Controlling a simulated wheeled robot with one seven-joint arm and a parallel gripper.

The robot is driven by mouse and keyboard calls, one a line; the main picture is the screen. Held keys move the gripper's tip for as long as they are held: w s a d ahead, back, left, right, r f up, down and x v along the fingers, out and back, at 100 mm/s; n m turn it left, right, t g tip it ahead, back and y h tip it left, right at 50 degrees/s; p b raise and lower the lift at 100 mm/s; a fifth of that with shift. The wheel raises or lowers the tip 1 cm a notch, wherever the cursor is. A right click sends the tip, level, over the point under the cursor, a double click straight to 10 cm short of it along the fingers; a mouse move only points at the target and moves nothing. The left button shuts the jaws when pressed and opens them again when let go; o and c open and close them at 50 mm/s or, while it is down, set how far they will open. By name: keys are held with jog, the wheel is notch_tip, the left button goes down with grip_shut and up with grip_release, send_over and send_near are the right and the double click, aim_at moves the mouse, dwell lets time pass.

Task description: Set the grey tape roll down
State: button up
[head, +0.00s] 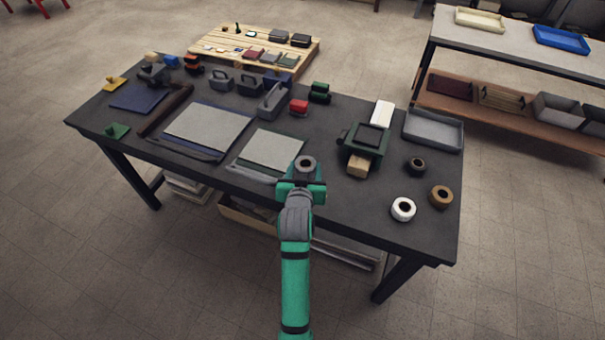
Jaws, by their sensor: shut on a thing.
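The grey tape roll (305,161) shows at the end of my green arm, its dark centre hole facing up. My gripper (303,176) is shut on it, over the front part of the dark table (335,216). The fingers are mostly hidden by the arm's end and the roll. I cannot tell how high the roll is above the table top.
White (403,209), brown (441,197) and black (417,165) tape rolls lie at the right. A green device (364,145) stands right of my gripper. Grey sheets (272,150) lie at the left. A grey tray (433,130) sits at the right end.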

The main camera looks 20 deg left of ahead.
jog(key=shift+w+a+f, duration=0.3)
jog(key=shift+w+f, duration=0.1)
jog(key=shift+f, duration=0.15)
jog(key=shift+w+a+f, duration=0.25)
jog(key=shift+w+f, duration=0.15)
jog(key=shift+f, duration=1.7)
jog(key=shift+f, duration=0.1)
jog(key=o, duration=1.1)
jog(key=shift+c, duration=0.2)
